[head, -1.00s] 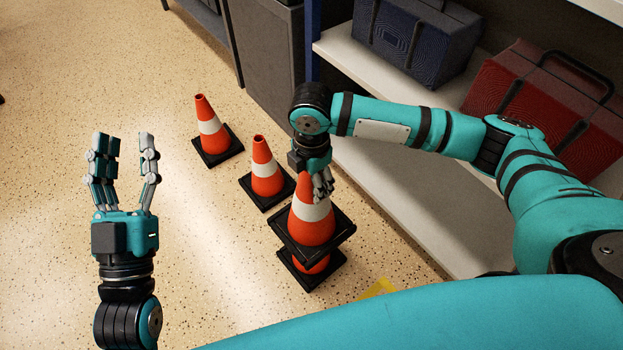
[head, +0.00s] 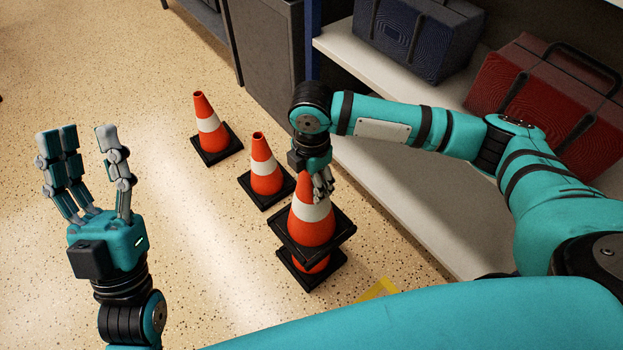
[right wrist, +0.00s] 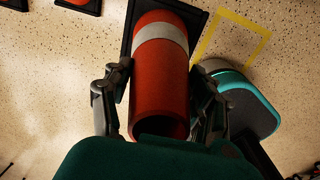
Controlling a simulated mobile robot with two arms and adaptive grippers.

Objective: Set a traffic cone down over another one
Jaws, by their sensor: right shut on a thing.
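My right gripper (head: 318,184) is shut on the top of an orange cone (head: 311,228) with a white band and black square base. The held cone is upright in the head view and also shows between the fingers in the right wrist view (right wrist: 160,85). Directly under it stands a lower cone (head: 313,266), seen only as a strip of orange and a black base (head: 323,279). The two black bases are apart; the lower cone's top is hidden by the held cone. My left gripper (head: 84,145) is open and empty, above the floor at the left.
Two more orange cones stand on the speckled floor, a near one (head: 265,176) and a farther one (head: 210,128). A shelf (head: 400,190) runs along the right, with a blue case (head: 415,40) and a red case (head: 535,95). Yellow floor marking (head: 380,288) lies nearby. The left floor is clear.

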